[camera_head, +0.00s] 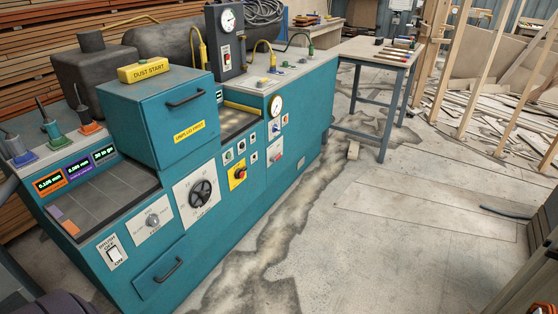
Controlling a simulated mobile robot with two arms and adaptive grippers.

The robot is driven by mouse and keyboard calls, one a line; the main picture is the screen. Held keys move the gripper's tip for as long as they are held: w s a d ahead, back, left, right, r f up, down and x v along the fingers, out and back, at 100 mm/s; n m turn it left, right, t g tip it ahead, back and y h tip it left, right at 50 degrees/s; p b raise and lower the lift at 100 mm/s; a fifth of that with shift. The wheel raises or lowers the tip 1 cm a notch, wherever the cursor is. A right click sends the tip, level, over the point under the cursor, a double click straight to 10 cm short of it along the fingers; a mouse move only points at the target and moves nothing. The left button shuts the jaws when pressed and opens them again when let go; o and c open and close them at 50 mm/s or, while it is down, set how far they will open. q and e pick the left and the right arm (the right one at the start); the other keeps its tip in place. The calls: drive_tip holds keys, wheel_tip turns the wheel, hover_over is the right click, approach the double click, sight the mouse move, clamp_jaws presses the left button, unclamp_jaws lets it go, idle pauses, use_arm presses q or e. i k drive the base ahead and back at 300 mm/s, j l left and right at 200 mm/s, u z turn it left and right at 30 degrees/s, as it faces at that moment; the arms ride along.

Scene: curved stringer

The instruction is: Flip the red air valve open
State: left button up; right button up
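A teal machine console (312,132) runs from the lower left to the upper middle. On its front, below a round gauge (276,106), a pale plate carries a small red part (277,155); it may be the red air valve, but it is too small to tell its position. Another small red part shows on a dark gauge box (227,53) on top of the console. I cannot tell for certain which is the air valve. Neither gripper is in view.
The console also bears a black dial (201,192), a yellow-plated switch (238,174), a shutoff switch (113,252) and a drawer handle (168,270). A work table (378,52) stands beyond its far end. Cracked floor (370,235) to the right is mostly clear.

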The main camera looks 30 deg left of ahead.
sight(272, 159)
drive_tip(key=i+j+u, duration=0.25)
drive_tip(key=i, duration=0.8)
drive_tip(key=i+u, duration=0.25)
drive_tip(key=i, duration=0.75)
drive_tip(key=i+l+u, duration=0.25)
drive_tip(key=i, duration=0.8)
drive_tip(key=j, duration=0.1)
